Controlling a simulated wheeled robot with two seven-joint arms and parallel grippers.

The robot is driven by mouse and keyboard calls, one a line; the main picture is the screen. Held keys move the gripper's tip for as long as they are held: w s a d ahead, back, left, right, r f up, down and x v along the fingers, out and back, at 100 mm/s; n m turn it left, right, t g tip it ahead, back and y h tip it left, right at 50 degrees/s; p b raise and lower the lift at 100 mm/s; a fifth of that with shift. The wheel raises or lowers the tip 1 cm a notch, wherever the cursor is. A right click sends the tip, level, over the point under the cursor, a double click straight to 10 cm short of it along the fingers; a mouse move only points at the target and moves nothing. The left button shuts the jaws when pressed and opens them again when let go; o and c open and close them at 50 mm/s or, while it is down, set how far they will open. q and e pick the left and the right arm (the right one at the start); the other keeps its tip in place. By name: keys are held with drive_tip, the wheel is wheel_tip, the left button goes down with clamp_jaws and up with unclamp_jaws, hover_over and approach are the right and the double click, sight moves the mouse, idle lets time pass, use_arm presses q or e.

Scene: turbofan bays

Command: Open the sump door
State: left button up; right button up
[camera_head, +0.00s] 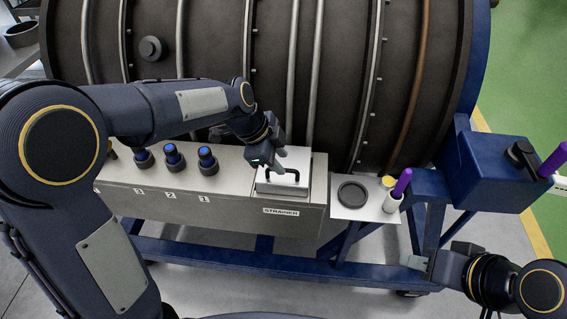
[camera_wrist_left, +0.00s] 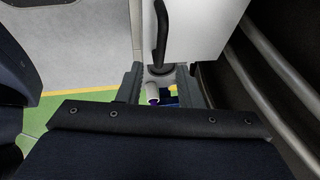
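A pale square door (camera_head: 305,168) with a black bar handle (camera_head: 290,177) lies on top of the grey metal box labelled STRAINER (camera_head: 240,203). It looks shut. I cannot tell whether the fingers touch the handle. My right gripper (camera_head: 418,263) is low at the right, away from the door; its finger gap is unclear.
Blue-topped caps (camera_head: 172,155) stand on the box's left part. The dark ribbed engine casing (camera_head: 340,80) rises behind. A blue box (camera_head: 490,165) stands right.

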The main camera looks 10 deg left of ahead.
sight(287, 170)
use_arm(q)
drive_tip(key=shift+x, duration=1.55)
drive_tip(key=shift+a, duration=0.1)
drive_tip(key=shift+c, duration=0.4)
clamp_jaws()
